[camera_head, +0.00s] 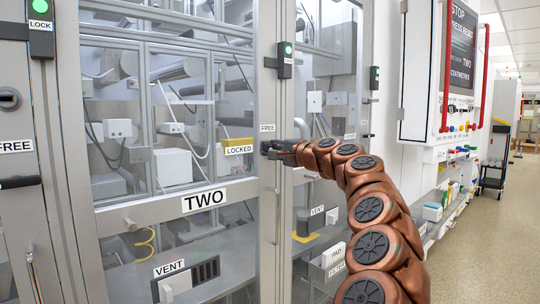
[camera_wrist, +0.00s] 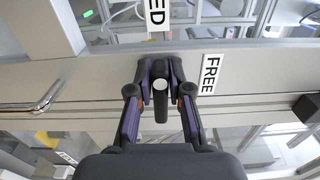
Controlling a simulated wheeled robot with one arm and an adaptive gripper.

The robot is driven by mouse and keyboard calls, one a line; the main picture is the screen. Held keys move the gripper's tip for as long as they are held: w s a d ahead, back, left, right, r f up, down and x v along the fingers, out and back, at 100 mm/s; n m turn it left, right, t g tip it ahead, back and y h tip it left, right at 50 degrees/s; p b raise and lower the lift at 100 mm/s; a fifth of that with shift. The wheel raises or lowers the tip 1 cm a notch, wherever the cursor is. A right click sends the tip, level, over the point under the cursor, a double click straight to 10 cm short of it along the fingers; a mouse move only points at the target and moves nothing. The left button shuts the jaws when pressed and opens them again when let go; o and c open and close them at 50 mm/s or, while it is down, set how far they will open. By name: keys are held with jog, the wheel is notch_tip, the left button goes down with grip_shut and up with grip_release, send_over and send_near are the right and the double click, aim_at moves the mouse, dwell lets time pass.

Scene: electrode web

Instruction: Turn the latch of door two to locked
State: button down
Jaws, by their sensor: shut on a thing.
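Door two is the glazed, grey-framed door with the TWO label (camera_head: 204,200) in the head view. Its latch shows in the wrist view as a dark bar (camera_wrist: 161,108) with a pale round spot, between the fingers of my gripper (camera_wrist: 160,78). My gripper (camera_head: 283,150) is shut on it at the door's right edge in the head view, where it mostly hides the latch. The LOCKED label (camera_head: 239,150) is left of the latch and the FREE label (camera_head: 267,127) just above it. In the wrist view, the FREE label (camera_wrist: 210,73) is to the right. I cannot tell the latch's exact angle.
A bar handle (camera_wrist: 42,99) is at the left in the wrist view. A lamp box with a green light (camera_head: 286,52) is above the latch. A VENT label (camera_head: 169,268) is low on the door. The aisle floor (camera_head: 490,240) at the right is clear.

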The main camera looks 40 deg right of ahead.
dwell(0.6)
jog(key=c, duration=1.1)
grip_release()
jog(key=shift+c, duration=0.2)
jog(key=s, duration=1.2)
jog(key=shift+a, duration=0.1)
